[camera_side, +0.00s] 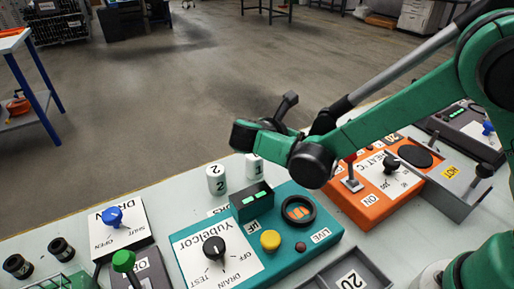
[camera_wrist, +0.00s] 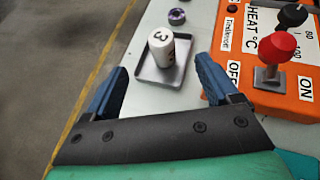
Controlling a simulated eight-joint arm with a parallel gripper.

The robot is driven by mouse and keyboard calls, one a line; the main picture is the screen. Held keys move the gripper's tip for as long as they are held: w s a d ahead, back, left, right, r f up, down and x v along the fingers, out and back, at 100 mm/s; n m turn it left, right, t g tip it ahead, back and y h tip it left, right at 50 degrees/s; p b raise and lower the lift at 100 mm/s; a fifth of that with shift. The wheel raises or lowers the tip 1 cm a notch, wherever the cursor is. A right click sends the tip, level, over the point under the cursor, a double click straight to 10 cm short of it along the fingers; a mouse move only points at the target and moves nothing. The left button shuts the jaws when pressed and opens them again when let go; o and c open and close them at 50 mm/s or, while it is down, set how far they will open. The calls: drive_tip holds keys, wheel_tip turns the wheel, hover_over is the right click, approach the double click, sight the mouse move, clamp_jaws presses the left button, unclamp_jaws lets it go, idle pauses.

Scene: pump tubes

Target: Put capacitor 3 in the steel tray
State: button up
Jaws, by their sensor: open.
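Capacitor 3 (camera_wrist: 162,47), a white cylinder with a black 3, stands in the small steel tray (camera_wrist: 147,73) in the wrist view. My gripper (camera_wrist: 161,66) is open, with its two blue fingers wide apart, one to the left and one to the right of the tray. Nothing is held between the fingers, and a gap shows between each finger and the capacitor. In the side view, neither capacitor 3 nor the steel tray can be made out; my arm covers part of the bench there.
White capacitors 2 (camera_side: 216,179) and 1 (camera_side: 254,166) stand behind the teal Yubelcor unit (camera_side: 285,262). The orange heater box (camera_side: 378,212), with a red-knobbed lever (camera_wrist: 277,52), is close to the right finger.

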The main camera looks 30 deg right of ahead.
drive_tip(key=s+d+r+m+t+y, duration=0.1)
drive_tip(key=s+m+y, duration=0.4)
drive_tip(key=m, duration=0.6)
drive_tip(key=s+d+r+m+t+y, duration=0.1)
drive_tip(key=s+d+r+m+y, duration=0.1)
drive_tip(key=s+m+y, duration=0.4)
drive_tip(key=r+m, duration=0.1)
drive_tip(key=m, duration=0.4)
drive_tip(key=shift+s+d+r+m, duration=0.25)
drive_tip(key=shift+s+r+m, duration=0.05)
drive_tip(key=shift+r, duration=0.1)
